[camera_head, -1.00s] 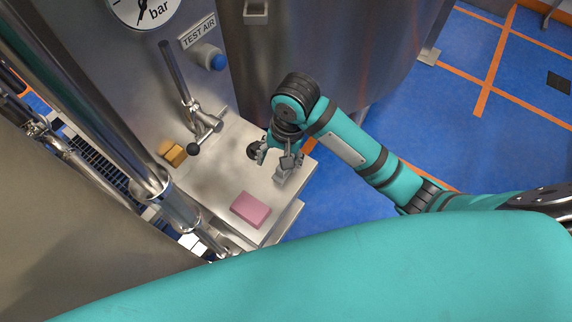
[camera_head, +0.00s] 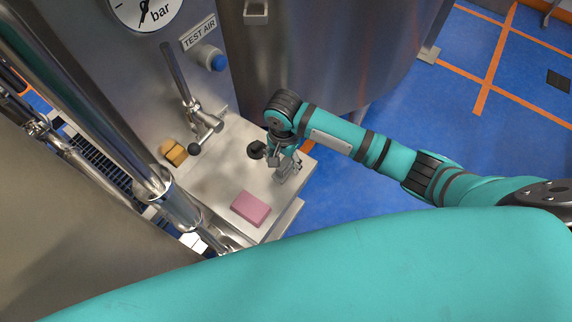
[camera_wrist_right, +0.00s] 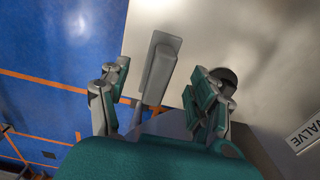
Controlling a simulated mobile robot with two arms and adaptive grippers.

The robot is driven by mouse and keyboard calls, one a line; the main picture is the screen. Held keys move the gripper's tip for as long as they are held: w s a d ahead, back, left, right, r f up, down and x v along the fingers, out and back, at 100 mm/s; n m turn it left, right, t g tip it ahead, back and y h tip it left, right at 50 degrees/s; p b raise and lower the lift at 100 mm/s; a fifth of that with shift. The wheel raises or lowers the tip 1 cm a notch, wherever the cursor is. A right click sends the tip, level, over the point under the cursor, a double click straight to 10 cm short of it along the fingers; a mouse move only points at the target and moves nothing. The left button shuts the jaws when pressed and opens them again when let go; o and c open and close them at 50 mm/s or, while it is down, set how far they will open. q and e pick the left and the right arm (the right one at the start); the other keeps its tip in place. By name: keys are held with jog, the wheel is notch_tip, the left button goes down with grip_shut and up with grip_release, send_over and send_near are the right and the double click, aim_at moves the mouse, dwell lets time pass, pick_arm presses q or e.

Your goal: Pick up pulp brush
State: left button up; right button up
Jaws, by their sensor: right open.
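A grey object with a block-shaped head and a thin handle, which looks like the pulp brush (camera_wrist_right: 160,68), shows in the right wrist view between the two fingers of my right gripper (camera_wrist_right: 158,105). The fingers are apart, with a gap on each side of it. In the head view my right gripper (camera_head: 283,166) is over the right edge of the steel shelf (camera_head: 215,185), at the grey object, which it partly hides. Whether a finger touches it I cannot tell. My left gripper is not in view.
A pink block (camera_head: 250,208) lies near the shelf's front edge. A yellow-brown block (camera_head: 174,152) sits at the back left by a lever valve (camera_head: 205,122). A dark round thing (camera_head: 257,149) is just left of my right gripper. A large steel tank (camera_head: 330,60) stands behind.

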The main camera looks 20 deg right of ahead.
aim_at(286, 160)
jog(key=shift+w+d+f+p, duration=0.2)
jog(key=shift+f+p, duration=0.1)
jog(key=shift+f, duration=1.05)
jog(key=shift+w+d+f+p, duration=0.15)
jog(key=shift+f+p, duration=0.1)
jog(key=shift+f, duration=1.1)
jog(key=shift+s, duration=0.1)
jog(key=shift+c, duration=0.4)
grip_shut()
jog(key=shift+r, duration=0.1)
jog(key=shift+r, duration=0.45)
notch_tip(286, 160, up, 2)
jog(key=shift+r+b, duration=0.1)
jog(key=shift+b, duration=0.4)
jog(key=s+a+r+b, duration=0.1)
jog(key=s, duration=0.7)
jog(key=s+a+b, duration=0.1)
jog(key=s+a, duration=0.1)
jog(key=s, duration=0.5)
jog(key=shift+s+a+r, duration=0.3)
jog(key=shift+s+r, duration=0.05)
jog(key=shift+r, duration=0.05)
